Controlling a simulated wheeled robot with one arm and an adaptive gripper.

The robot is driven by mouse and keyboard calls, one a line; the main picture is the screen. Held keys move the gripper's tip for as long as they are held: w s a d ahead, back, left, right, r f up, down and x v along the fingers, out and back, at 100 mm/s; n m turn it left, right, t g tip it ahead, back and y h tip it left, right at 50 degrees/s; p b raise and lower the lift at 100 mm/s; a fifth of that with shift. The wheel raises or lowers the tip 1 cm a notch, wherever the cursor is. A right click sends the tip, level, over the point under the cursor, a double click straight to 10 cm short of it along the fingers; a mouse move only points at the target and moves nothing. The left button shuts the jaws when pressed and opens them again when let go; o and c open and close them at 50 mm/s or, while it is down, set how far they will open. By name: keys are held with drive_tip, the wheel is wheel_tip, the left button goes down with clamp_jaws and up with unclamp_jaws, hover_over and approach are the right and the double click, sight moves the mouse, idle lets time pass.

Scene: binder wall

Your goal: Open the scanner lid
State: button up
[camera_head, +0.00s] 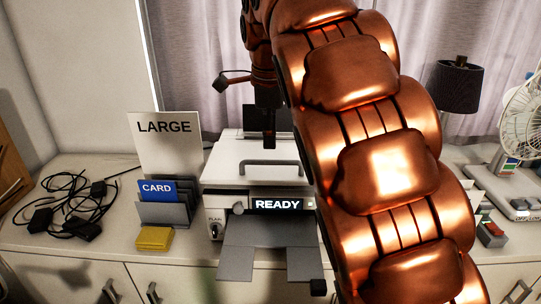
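The scanner (228,203) stands on the white cabinet top at the middle. It is a pale box with a READY display (277,204), a knob on its front left and grey trays at its front. Its pale lid (226,160) looks flat and closed, with a dark grey bar handle (270,164) near the front edge. My gripper (269,145) points down over the lid, just behind the handle in the picture. It looks narrow and dark; I cannot tell whether its fingers are apart or touch anything. My copper-coloured arm hides the scanner's right side.
Left of the scanner are a LARGE sign (165,140), a grey holder (165,213) with a blue CARD piece (158,188), a yellow block (154,238) and tangled black cables (75,200). A dark lamp (455,88) and a white fan (523,115) stand at right.

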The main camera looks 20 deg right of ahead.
sight(270, 161)
drive_tip(key=shift+w+d+f+p, duration=0.1)
drive_tip(key=shift+w+f+p, duration=0.15)
drive_tip(key=shift+f, duration=0.85)
drive_tip(key=shift+w+d+f+p, duration=0.15)
drive_tip(key=shift+f+p, duration=0.1)
drive_tip(key=shift+f, duration=0.9)
drive_tip(key=shift+w+a+f+p, duration=0.1)
drive_tip(key=shift+w+f+p, duration=0.15)
drive_tip(key=shift+f, duration=0.85)
drive_tip(key=shift+c, duration=0.2)
clamp_jaws()
